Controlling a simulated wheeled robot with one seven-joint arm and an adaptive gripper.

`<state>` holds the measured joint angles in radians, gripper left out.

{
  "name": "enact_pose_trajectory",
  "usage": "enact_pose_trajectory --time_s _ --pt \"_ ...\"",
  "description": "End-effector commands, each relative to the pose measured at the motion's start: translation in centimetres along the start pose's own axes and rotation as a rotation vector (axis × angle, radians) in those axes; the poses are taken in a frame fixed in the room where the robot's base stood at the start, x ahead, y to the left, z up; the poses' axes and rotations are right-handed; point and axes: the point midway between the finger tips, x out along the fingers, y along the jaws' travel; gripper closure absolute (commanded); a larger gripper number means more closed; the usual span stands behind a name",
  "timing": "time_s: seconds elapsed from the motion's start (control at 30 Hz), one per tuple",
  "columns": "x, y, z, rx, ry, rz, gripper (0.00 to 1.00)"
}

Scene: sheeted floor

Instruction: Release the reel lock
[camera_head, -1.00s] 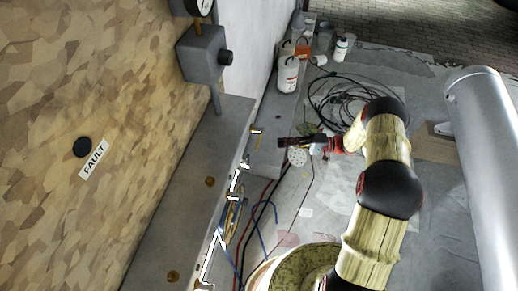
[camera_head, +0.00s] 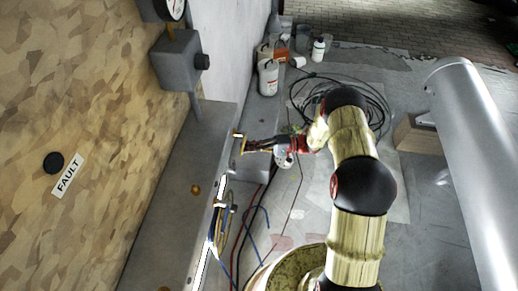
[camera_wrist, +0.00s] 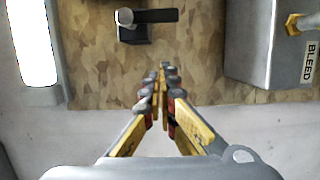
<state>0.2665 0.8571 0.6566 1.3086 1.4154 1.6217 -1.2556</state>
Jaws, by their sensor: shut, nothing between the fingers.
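My gripper (camera_head: 246,146) is shut and empty in the head view, with its tips at the edge of the grey panel. In the wrist view its fingers (camera_wrist: 163,78) meet in front of a wood-chip board. Just beyond the tips, a little left, is a black lever-like part (camera_wrist: 148,17) with a pale round knob. There is a gap in the picture between it and the fingers. No part is labelled as the reel lock, and I cannot tell whether this is it.
A grey box (camera_wrist: 265,45) labelled BLEED with a brass fitting stands right in the wrist view; a bright white strip (camera_wrist: 36,45) is left. The head view shows a FAULT label (camera_head: 67,175), a grey box with black knob (camera_head: 176,60), bottles and coiled black cable (camera_head: 375,105) on the floor.

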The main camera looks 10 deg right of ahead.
Motion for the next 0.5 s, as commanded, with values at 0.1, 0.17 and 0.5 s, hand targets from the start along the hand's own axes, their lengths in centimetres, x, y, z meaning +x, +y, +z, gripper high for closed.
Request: enact_pose_trajectory --time_s 0.1,0.17,0.5 --pt "1.6 0.1 0.8 0.002 -0.001 -0.001 1.0" --pt "1.7 0.1 1.7 0.002 0.0 -0.001 1.0" --pt "2.2 0.0 3.9 0.0 0.0 0.0 1.0"
